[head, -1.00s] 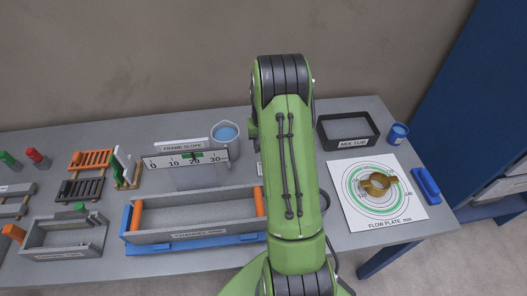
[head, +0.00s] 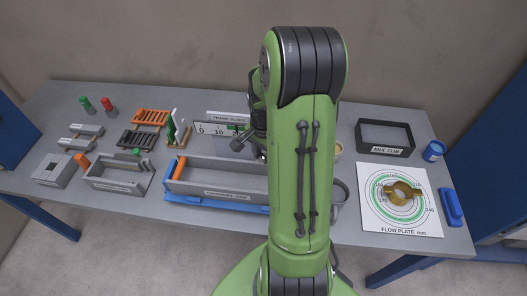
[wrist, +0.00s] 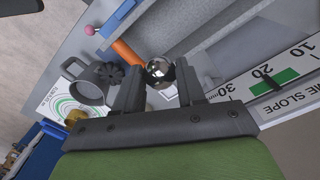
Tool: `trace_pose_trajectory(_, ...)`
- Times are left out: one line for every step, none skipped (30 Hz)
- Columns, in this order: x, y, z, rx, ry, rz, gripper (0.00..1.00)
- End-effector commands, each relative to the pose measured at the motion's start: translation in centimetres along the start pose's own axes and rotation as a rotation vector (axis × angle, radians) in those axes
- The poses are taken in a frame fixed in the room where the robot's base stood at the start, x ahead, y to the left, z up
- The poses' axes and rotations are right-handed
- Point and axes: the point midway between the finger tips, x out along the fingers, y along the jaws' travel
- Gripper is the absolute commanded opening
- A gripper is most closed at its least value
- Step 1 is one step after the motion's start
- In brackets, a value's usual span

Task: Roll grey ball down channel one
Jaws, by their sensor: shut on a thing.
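A shiny grey ball (wrist: 160,72) is between the fingertips of my gripper (wrist: 160,80) in the wrist view, and the gripper is shut on it. The grey channel one trough (head: 228,192) lies on the table on a blue base, with an orange bar (head: 180,168) across its left end. In the wrist view the trough (wrist: 205,28) is just beyond the ball, its orange bar (wrist: 127,52) left of the ball. In the head view my arm hides the ball and the trough's right end.
The frame slope scale (wrist: 280,75) stands close to the right of my gripper in the wrist view. Racks and grey blocks fill the left.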

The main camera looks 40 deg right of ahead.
Motion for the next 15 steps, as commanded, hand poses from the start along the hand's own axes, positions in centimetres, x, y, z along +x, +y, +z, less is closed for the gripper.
trace_pose_trajectory(1.1, 0.0, 0.0, 0.000, -0.001, 0.000, 0.01)
trace_pose_trajectory(1.5, 0.0, 0.0, -0.001, -0.001, 0.001, 0.01)
trace_pose_trajectory(2.0, 0.0, 0.0, -0.001, -0.001, 0.001, 0.01)
trace_pose_trajectory(2.4, 0.0, 0.0, -0.001, -0.001, 0.001, 0.01)
trace_pose_trajectory(2.7, 0.0, 0.0, -0.001, -0.001, 0.001, 0.01)
trace_pose_trajectory(3.2, 0.0, 0.0, -0.001, -0.001, 0.000, 0.01)
trace_pose_trajectory(3.6, 0.0, 0.0, -0.001, -0.001, 0.000, 0.01)
trace_pose_trajectory(3.9, 0.0, 0.0, -0.001, -0.001, 0.000, 0.01)
trace_pose_trajectory(4.4, 0.0, 0.0, -0.001, -0.001, 0.000, 0.01)
trace_pose_trajectory(4.7, 0.0, 0.0, -0.001, -0.001, 0.000, 0.01)
trace_pose_trajectory(5.1, 0.0, 0.0, -0.001, -0.001, 0.000, 0.01)
trace_pose_trajectory(5.5, 0.0, 0.0, -0.001, -0.001, 0.000, 0.01)
trace_pose_trajectory(5.9, 0.0, 0.0, -0.002, -0.002, 0.000, 0.01)
trace_pose_trajectory(6.2, 0.0, 0.0, -0.002, -0.002, 0.000, 0.01)
trace_pose_trajectory(6.7, 0.0, 0.0, -0.002, -0.001, 0.000, 0.01)
